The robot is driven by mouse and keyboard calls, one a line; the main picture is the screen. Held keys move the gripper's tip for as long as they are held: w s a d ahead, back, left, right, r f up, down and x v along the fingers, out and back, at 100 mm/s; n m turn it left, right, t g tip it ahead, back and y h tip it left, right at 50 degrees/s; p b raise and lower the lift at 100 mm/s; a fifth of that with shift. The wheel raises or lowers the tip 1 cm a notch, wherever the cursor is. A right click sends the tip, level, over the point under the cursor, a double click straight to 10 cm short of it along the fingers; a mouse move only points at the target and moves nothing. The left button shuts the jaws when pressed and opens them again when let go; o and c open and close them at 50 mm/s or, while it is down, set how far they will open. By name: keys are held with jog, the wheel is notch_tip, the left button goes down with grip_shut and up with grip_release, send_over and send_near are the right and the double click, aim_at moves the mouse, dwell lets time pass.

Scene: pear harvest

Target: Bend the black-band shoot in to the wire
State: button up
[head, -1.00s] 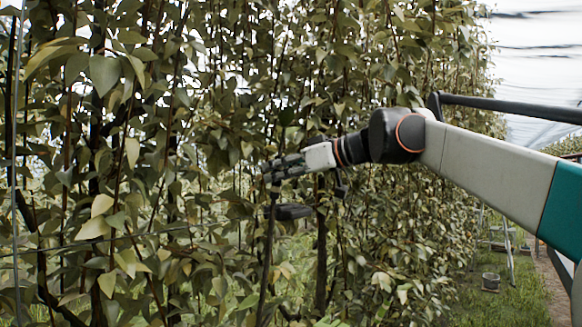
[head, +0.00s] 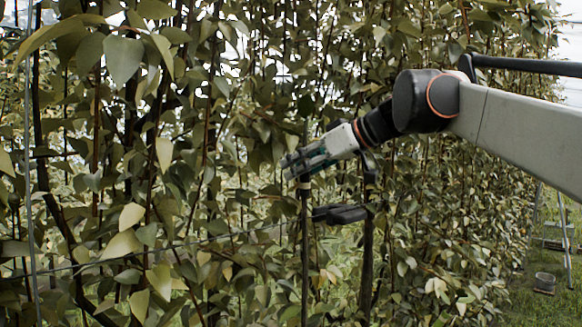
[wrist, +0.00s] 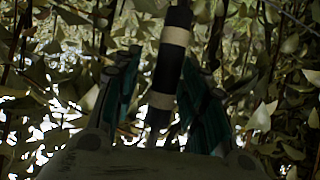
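The black-band shoot (head: 305,250) is a thin dark stem, nearly upright in the head view. In the wrist view its black band (wrist: 168,72) lies between two pale bands. My gripper (head: 290,167) reaches in from the right at the shoot's upper part. In the wrist view my gripper (wrist: 160,75) has its fingers apart, one on each side of the shoot. A gap shows on the left; the right finger is close to the shoot, and I cannot tell if it touches. A thin wire (head: 150,246) slants across the lower left.
Dense leaves and upright stems fill the row around my gripper. A dark flat object (head: 342,214) sits just below it, beside the shoot. A grey bucket (head: 545,283) and a ladder (head: 560,235) stand on the grass at right, where there is free room.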

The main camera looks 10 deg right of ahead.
jog(key=v, duration=1.2)
jog(key=shift+s, duration=0.2)
